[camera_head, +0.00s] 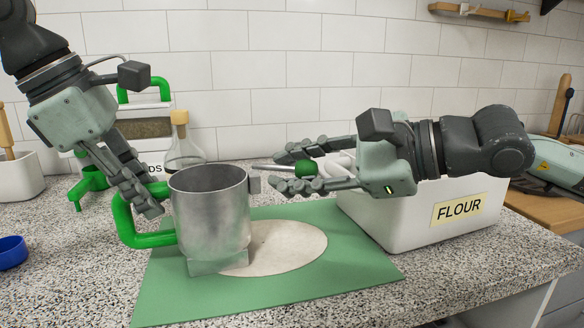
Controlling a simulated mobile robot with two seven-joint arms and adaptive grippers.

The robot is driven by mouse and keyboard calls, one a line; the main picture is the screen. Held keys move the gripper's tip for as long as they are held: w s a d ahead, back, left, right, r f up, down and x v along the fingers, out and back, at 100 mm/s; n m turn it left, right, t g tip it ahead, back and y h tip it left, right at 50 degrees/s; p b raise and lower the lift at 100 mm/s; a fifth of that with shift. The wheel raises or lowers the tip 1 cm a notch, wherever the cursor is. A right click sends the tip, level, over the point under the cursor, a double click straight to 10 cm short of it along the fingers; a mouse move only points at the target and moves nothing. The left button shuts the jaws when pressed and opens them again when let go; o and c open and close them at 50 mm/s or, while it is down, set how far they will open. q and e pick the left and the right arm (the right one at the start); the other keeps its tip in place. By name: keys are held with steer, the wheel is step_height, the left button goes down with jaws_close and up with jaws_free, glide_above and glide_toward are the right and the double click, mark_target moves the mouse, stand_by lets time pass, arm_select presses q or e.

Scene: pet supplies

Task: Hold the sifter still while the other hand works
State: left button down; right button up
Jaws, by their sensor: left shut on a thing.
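The sifter (212,215) is a grey metal cup with a green loop handle (124,220) on its left and a thin crank rod with a green knob (306,168) on its right. It stands upright over the green mat (352,262). My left gripper (152,200) is shut on the upper part of the green handle, and its fingers hide some of it. My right gripper (281,169) points left, with its fingers apart above and below the green knob. Whether a finger touches the knob is hard to tell. The inside bottom of the cup is hidden.
A pale round sheet (285,246) lies on the mat, partly behind the sifter. A white bin labelled FLOUR (410,228) stands behind my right gripper. A corked glass flask (182,150) stands behind the sifter. A blue lid (10,252) lies at far left. The front right counter is clear.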

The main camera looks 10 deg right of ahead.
steer(key=shift+o, duration=1.2)
steer(key=shift+r, duration=0.1)
steer(key=shift+d, duration=0.1)
steer(key=shift+s+d+r, duration=0.1)
steer(key=shift+s+d, duration=0.05)
steer(key=shift+d, duration=0.1)
steer(key=v, duration=1.1)
steer(key=shift+s, duration=0.15)
arm_select(q)
steer(key=c, duration=1.3)
jaws_free()
